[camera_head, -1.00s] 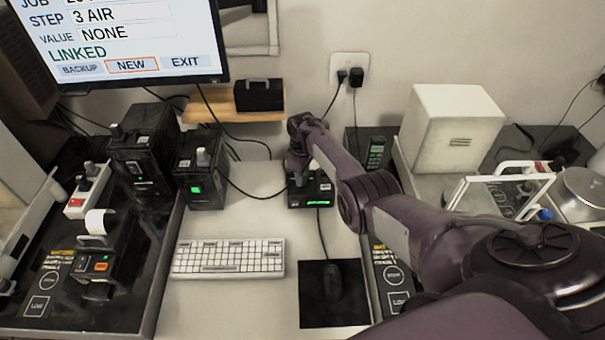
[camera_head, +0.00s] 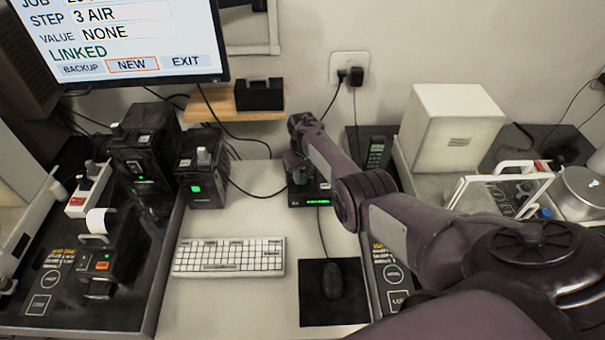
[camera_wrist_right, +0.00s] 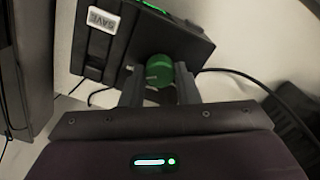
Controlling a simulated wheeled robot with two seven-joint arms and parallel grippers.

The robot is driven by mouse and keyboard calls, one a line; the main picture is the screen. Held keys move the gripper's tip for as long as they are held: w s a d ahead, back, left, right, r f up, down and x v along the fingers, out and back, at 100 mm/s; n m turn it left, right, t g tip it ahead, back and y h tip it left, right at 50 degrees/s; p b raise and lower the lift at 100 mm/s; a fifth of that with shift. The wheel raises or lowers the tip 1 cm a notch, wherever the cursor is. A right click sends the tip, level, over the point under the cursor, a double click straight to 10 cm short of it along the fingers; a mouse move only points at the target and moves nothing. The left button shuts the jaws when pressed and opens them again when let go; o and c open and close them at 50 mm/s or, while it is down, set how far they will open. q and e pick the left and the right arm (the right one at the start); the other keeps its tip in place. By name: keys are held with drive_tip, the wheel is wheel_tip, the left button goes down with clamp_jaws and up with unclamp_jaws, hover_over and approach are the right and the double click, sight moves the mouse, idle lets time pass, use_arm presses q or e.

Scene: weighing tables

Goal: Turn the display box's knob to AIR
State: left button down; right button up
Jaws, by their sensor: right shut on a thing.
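The display box (camera_head: 309,196) is a small dark box with a lit green display, standing behind the mouse. In the right wrist view the dark box (camera_wrist_right: 125,40) shows tilted, with a white button marked SAVE. Its round green knob (camera_wrist_right: 159,70) sits between my right gripper's two fingers (camera_wrist_right: 160,82). The right gripper is shut on the knob. In the head view my right arm reaches over the box from the right, and the wrist hides the knob and part of the box. No AIR mark or pointer position is readable. My left gripper is not in view.
A monitor (camera_head: 120,45) reads STEP 3 AIR, VALUE NONE, LINKED. A keyboard (camera_head: 228,257) and a mouse (camera_head: 332,280) on a black mat lie in front. Dark boxes with switches (camera_head: 202,170) stand left. A white box (camera_head: 455,130) stands right. A cable crosses the table behind.

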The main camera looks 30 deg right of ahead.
sight(302, 177)
drive_tip(key=shift+w+r, duration=0.1)
drive_tip(key=shift+w, duration=0.05)
drive_tip(key=o, duration=1)
drive_tip(key=shift+c, duration=0.2)
wheel_tip(302, 177, up, 6)
drive_tip(key=shift+r+p, duration=0.15)
drive_tip(key=shift+p, duration=0.4)
drive_tip(key=shift+r, duration=0.7)
